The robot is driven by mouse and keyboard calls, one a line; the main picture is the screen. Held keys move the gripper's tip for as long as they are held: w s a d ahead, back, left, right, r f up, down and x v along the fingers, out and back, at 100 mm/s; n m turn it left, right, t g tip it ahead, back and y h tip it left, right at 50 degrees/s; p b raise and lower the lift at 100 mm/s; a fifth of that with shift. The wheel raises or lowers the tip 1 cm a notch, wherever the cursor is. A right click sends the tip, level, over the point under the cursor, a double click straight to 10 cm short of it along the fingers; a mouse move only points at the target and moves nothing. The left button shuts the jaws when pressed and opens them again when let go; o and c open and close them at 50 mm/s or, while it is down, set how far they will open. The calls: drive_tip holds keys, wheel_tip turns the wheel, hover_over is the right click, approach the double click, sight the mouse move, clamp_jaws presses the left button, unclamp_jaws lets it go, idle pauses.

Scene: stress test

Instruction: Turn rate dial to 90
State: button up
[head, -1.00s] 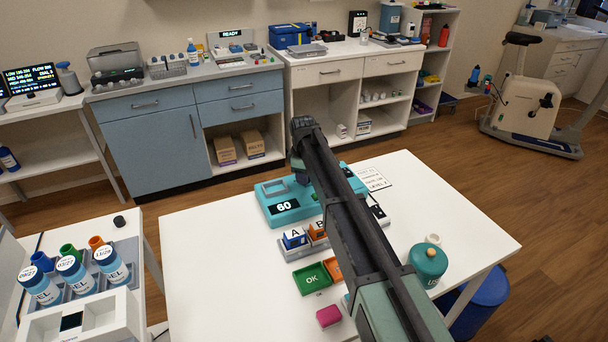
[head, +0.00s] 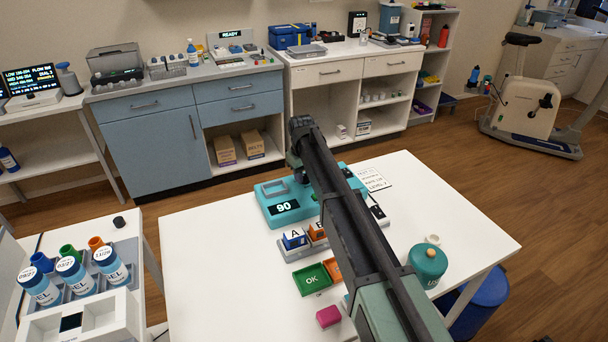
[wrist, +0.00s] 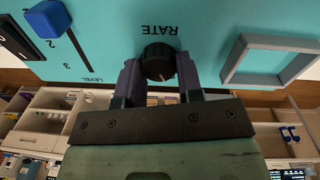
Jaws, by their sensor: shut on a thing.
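The teal device (head: 276,214) stands on the white table, and its black display (head: 284,207) reads 90. In the wrist view the black rate dial (wrist: 158,62) sits on the teal panel (wrist: 215,30) under the word RATE. My gripper (wrist: 158,75) has one finger on each side of the dial and is shut on it. In the head view my arm covers the dial and the gripper's fingertips.
A blue slider knob (wrist: 47,18) beside a LEVEL scale and a raised grey frame (wrist: 270,60) flank the dial. Blocks marked A (head: 294,238) and B, a green OK tray (head: 312,279), a pink block (head: 328,316) and a teal jar (head: 427,262) stand nearby. The table's front left is clear.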

idle(0.3)
drive_tip(key=o, duration=0.9)
drive_tip(key=r+p, duration=1)
drive_tip(key=shift+s+a+r+p, duration=0.15)
drive_tip(key=shift+a+r+p, duration=0.1)
drive_tip(key=shift+r+p, duration=0.15)
